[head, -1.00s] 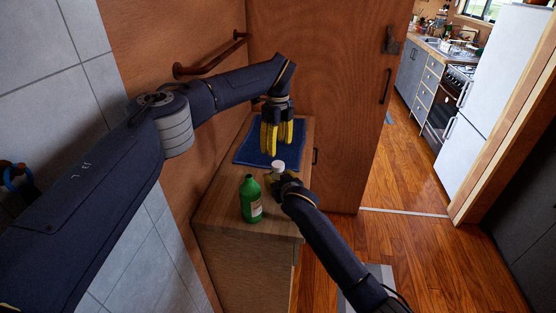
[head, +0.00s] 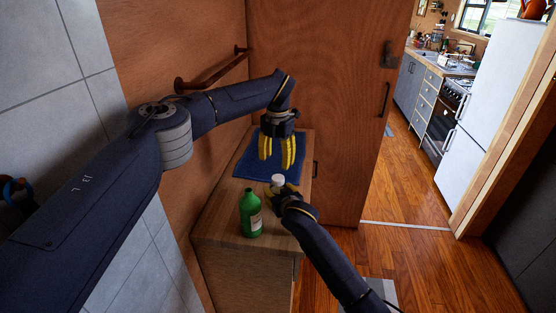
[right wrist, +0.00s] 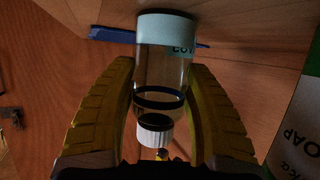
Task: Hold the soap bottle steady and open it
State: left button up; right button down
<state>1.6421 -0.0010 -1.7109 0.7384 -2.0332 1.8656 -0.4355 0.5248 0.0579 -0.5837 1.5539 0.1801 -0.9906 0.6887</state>
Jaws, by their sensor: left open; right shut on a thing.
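A green bottle (head: 250,215) with a pale label stands upright on the wooden cabinet top. In the right wrist view, the label of this soap bottle (right wrist: 293,135) partly reads "OAP" at the right edge. My right gripper (right wrist: 162,95) is shut on a different, clear bottle (right wrist: 162,70) with a white ribbed cap and a pale label. That bottle's white cap (head: 278,181) shows in the head view; my right gripper hides most of its body. My left gripper (head: 277,160) is open and empty, pointing down above the blue cloth, behind the held bottle.
The blue cloth (head: 240,170) lies at the back of the cabinet top (head: 215,222). A tiled and wooden wall with a brown rail (head: 212,72) borders it on the left. A wooden door (head: 340,100) stands behind. Open floor lies to the right.

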aim_at(278, 177)
pick_arm(q)
jog(key=m, duration=1)
jog(key=shift+d+f+m, duration=0.1)
jog(key=shift+f+m, duration=0.05)
jog(key=shift+m, duration=0.15)
jog(key=m, duration=0.5)
jog(key=shift+s+m, duration=0.1)
jog(key=shift+m, duration=0.3)
jog(key=m, duration=0.5)
jog(key=shift+d, duration=0.15)
jog(key=shift+f+m, duration=0.35)
jog(key=shift+m, duration=0.05)
jog(key=shift+f, duration=3.7)
